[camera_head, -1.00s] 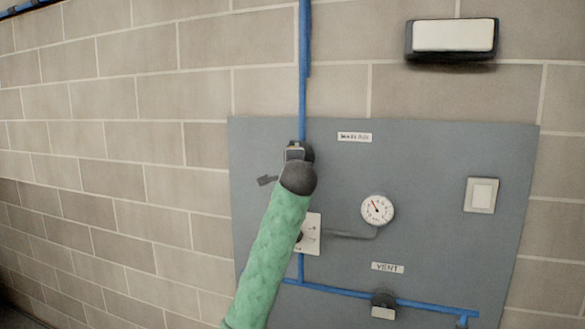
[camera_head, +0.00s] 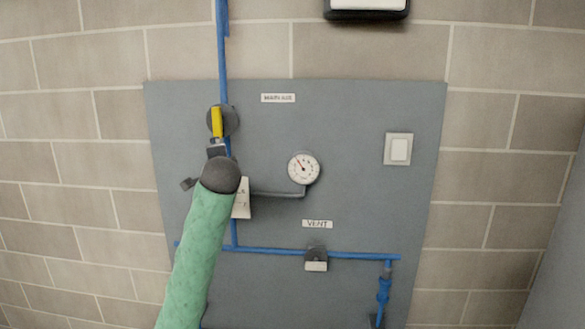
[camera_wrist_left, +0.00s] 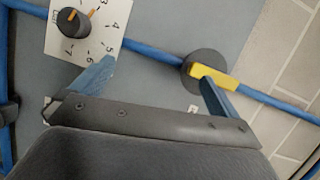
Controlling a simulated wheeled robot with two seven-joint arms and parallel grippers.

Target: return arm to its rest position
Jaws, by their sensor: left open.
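My left arm, in a green sleeve (camera_head: 192,262), comes up from the bottom of the head view to a dark wrist. Its gripper (camera_head: 203,167) is open and empty in front of the grey panel, just below a valve with a yellow handle (camera_head: 216,122). The handle stands upright along the blue pipe. In the left wrist view, the gripper's blue fingers (camera_wrist_left: 155,88) are spread apart, with the yellow handle (camera_wrist_left: 213,75) just beyond the right fingertip. I cannot tell whether they touch. My right gripper is in neither view.
The grey panel (camera_head: 345,125) carries a round gauge (camera_head: 303,168), a white switch (camera_head: 398,149) and a vent valve (camera_head: 316,259) on the lower blue pipe. A numbered dial plate (camera_head: 241,200) is partly hidden behind my wrist. It shows clearly in the wrist view (camera_wrist_left: 100,40).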

